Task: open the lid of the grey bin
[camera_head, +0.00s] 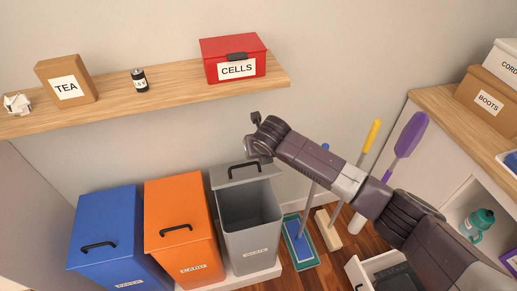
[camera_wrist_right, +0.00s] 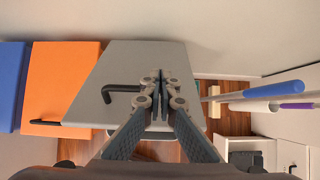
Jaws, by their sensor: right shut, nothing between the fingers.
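The grey bin (camera_head: 252,225) stands at the right end of a row of bins. Its lid (camera_head: 225,181) is raised at the back, and the dark inside of the bin shows. The lid has a black handle (camera_head: 244,165). In the right wrist view the lid (camera_wrist_right: 120,65) fills the middle, with its handle (camera_wrist_right: 120,90) left of my fingers. My right gripper (camera_wrist_right: 158,76) is shut and empty in front of the lid; I cannot tell whether it touches. In the head view its fingers are hard to make out near the lid's top. My left gripper is not in view.
An orange bin (camera_head: 180,225) and a blue bin (camera_head: 105,235) stand shut to the left. A shelf (camera_head: 180,87) above holds a red CELLS box (camera_head: 234,60), a battery (camera_head: 139,80) and a TEA box (camera_head: 67,80). A mop (camera_head: 300,243) and brush (camera_head: 328,230) stand right of the bin.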

